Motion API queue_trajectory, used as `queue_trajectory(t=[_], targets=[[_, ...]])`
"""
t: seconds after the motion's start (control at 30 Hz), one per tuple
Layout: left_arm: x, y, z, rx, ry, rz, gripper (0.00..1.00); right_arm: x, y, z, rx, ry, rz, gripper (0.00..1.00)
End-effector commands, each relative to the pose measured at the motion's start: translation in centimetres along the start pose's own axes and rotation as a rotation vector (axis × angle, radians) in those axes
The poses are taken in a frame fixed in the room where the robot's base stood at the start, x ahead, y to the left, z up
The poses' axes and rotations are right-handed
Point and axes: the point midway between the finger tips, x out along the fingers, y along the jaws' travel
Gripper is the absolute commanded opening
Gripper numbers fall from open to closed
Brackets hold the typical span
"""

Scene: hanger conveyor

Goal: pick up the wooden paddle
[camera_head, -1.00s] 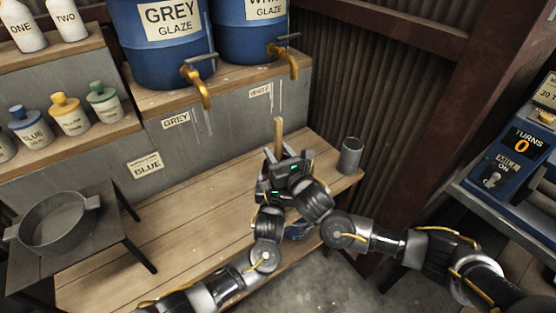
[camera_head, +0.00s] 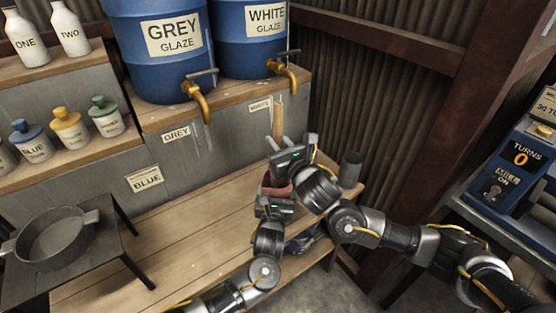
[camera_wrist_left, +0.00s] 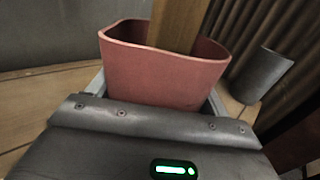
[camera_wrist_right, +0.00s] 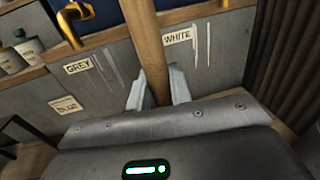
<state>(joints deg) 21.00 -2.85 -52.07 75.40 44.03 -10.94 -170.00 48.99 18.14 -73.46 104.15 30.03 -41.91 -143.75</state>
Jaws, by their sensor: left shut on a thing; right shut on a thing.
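The wooden paddle (camera_head: 277,117) stands upright, its handle rising in front of the grey wall below the white glaze barrel. My right gripper (camera_head: 277,146) is shut on its handle; the right wrist view shows the handle (camera_wrist_right: 150,50) between the two fingers. The paddle's lower part (camera_wrist_left: 180,22) goes down into a reddish-pink cup (camera_wrist_left: 165,75), and its lower end is hidden there. My left gripper (camera_head: 276,192) is below the right one and shut on the cup (camera_head: 268,186), with a finger at each side.
A grey metal tumbler (camera_head: 350,168) stands at the bench's right end. The wooden bench (camera_head: 165,235) is clear to the left. A dark pan (camera_head: 60,238) sits on a small table at left. Brass taps (camera_head: 198,97) jut out above. A blue machine (camera_head: 515,160) is at right.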

Motion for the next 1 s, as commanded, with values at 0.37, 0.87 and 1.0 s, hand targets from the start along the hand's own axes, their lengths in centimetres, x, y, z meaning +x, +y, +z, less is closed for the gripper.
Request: queue_trajectory(t=[0.37, 0.87, 1.0], targets=[[0.0, 0.0, 0.0, 0.0, 0.0, 0.0, 0.47, 0.0, 0.0, 8.0, -0.001, -0.003, 0.001, 0.0], [0.0, 0.0, 0.0, 0.0, 0.0, 0.0, 0.84, 0.0, 0.0, 9.3, 0.0, 0.0, 0.0, 0.0], [0.0, 0.0, 0.0, 0.0, 0.0, 0.0, 1.0, 0.0, 0.0, 9.2, 0.0, 0.0, 0.0, 0.0]])
